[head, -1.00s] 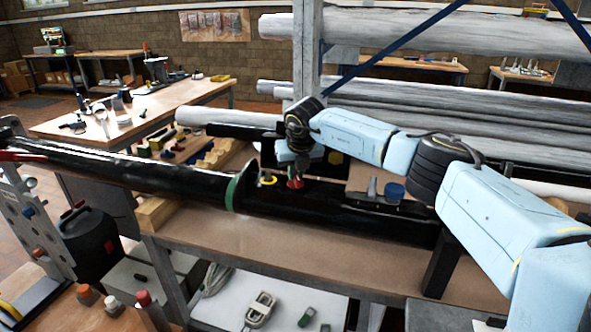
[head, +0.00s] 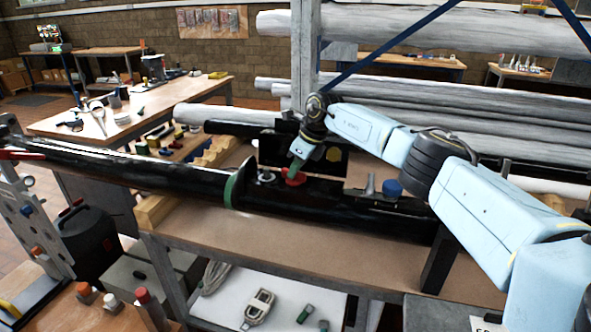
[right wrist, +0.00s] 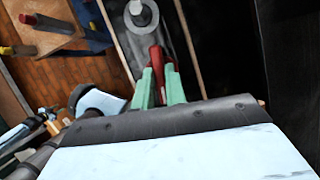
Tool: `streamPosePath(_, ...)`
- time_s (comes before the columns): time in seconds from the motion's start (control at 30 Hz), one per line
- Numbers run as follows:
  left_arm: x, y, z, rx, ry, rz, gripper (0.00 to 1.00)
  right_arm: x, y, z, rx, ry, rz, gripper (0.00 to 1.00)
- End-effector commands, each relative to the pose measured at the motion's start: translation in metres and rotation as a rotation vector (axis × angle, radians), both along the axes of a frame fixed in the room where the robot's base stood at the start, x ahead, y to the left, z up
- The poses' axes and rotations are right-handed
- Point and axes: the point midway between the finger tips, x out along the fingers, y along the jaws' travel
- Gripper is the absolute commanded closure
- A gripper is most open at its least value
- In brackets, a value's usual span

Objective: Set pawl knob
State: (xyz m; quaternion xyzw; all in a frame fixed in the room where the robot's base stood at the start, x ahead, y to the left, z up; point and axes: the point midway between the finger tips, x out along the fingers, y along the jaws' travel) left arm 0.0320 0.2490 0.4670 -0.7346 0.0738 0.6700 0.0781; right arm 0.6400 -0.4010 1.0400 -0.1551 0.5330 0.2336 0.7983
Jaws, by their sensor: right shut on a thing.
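The long black mast (head: 130,171) lies across the bench, with a green ring (head: 231,190) at its joint. A red knob (head: 294,179) sits on top of the mast to the right of that ring. My right gripper (head: 296,169) reaches down from above and is shut on the red knob. In the right wrist view its green fingers (right wrist: 160,72) are on either side of a red, upright part of the knob (right wrist: 156,58). A pale round fitting with a grey centre (right wrist: 141,13) is just beyond it. My left gripper is out of view.
A dark upright plate with a yellow mark (head: 333,154) stands behind the knob. A blue cap (head: 392,187) and a grey post (head: 370,185) are on the mast to the right. A rack of pale pipes (head: 430,98) is behind. The bench front (head: 300,240) is clear.

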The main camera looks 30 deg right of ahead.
Motion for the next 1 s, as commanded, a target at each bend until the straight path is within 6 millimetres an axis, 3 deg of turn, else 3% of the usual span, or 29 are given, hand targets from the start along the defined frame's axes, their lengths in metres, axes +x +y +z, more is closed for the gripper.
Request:
streamPosePath(0.33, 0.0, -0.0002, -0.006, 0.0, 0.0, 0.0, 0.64, 0.0006, -0.0009, 0.0001, 0.0, 0.0, 0.132, 1.0)
streamPosePath(0.87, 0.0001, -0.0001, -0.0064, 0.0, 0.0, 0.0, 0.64, 0.0006, -0.0009, 0.0007, -0.003, -0.001, 0.155, 1.0)
streamPosePath(0.9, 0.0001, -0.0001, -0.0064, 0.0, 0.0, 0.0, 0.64, 0.0006, -0.0009, 0.0007, -0.003, -0.001, 0.155, 0.83)
streamPosePath(1.0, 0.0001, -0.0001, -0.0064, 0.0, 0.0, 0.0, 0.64, 0.0006, -0.0009, 0.0005, -0.003, -0.001, 0.155, 0.7)
